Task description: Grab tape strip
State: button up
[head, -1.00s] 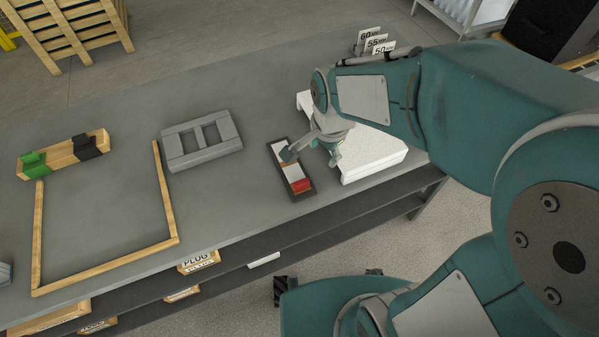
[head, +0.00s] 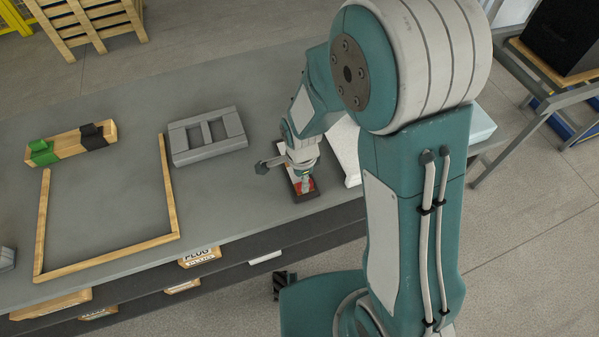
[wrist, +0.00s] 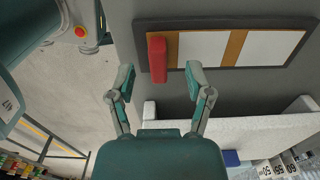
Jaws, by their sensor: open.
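A red strip-like piece (wrist: 158,58), likely the tape strip, lies across one end of a shallow dark tray (wrist: 228,66). The tray also holds white panels with tan dividers. In the wrist view my gripper (wrist: 160,77) is open and empty. Its two fingertips stand apart, to the left and right of the red piece's near end. I cannot tell the height gap between them. In the head view the gripper is over the tray's near end (head: 312,193) and hides most of the red piece.
A long white block (wrist: 235,135) lies beside the tray. A grey frame-like fixture (head: 208,137) sits left of the tray on the grey table (head: 235,180). A wooden frame outline (head: 168,185) and a wooden block with green and black clips (head: 70,144) are farther left.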

aim_at(300, 184)
jog(key=f, duration=0.4)
jog(key=shift+s+a, duration=0.1)
jog(key=shift+a, duration=0.15)
jog(key=shift+d+r, duration=0.1)
grip_shut()
